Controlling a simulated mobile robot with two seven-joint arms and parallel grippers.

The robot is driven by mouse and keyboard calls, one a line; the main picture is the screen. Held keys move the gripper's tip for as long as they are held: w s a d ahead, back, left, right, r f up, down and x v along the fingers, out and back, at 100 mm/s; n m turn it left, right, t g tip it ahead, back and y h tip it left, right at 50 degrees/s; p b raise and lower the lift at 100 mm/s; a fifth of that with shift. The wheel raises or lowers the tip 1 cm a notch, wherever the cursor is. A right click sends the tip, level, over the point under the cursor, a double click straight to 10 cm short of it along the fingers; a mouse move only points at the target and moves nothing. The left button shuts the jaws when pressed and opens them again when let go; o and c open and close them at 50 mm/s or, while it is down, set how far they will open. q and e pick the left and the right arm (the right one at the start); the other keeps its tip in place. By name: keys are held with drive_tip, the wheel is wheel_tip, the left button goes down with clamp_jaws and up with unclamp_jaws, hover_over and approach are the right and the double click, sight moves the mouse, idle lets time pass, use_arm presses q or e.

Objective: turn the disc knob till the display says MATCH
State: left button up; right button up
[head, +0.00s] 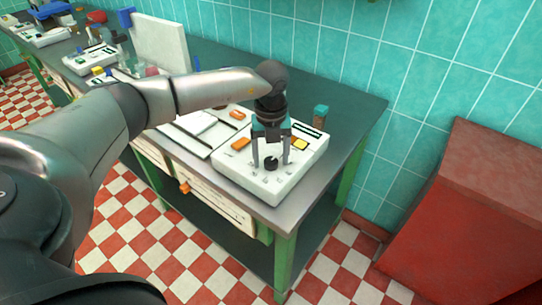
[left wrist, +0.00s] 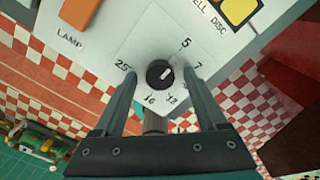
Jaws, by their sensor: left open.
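The disc knob (head: 271,163) is a small black round knob on top of a white instrument box (head: 238,182) near the table's right end. In the left wrist view the knob (left wrist: 160,73) has a white mark pointing up and right, on a plate numbered 5, 7, 12, 16 and 25. My left gripper (head: 271,168) points down over the box. Its open fingers stand on either side of the knob, with gaps visible between. A dark strip, possibly the display (head: 309,130), lies at the box's back edge; no text is readable. My right gripper is not in view.
An orange switch (left wrist: 77,18) marked LAMP and a yellow part (left wrist: 238,10) sit on the box. Other instruments (head: 90,58) line the table to the left. A red bin (head: 460,210) stands right of the table.

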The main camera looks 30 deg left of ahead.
use_arm(q)
drive_tip(key=shift+c, duration=0.2)
clamp_jaws()
idle(0.3)
drive_tip(key=shift+m, duration=0.3)
drive_tip(key=m, duration=0.3)
drive_tip(key=shift+m, duration=2.1)
drive_tip(key=shift+w, duration=0.1)
drive_tip(key=shift+o, duration=0.2)
unclamp_jaws()
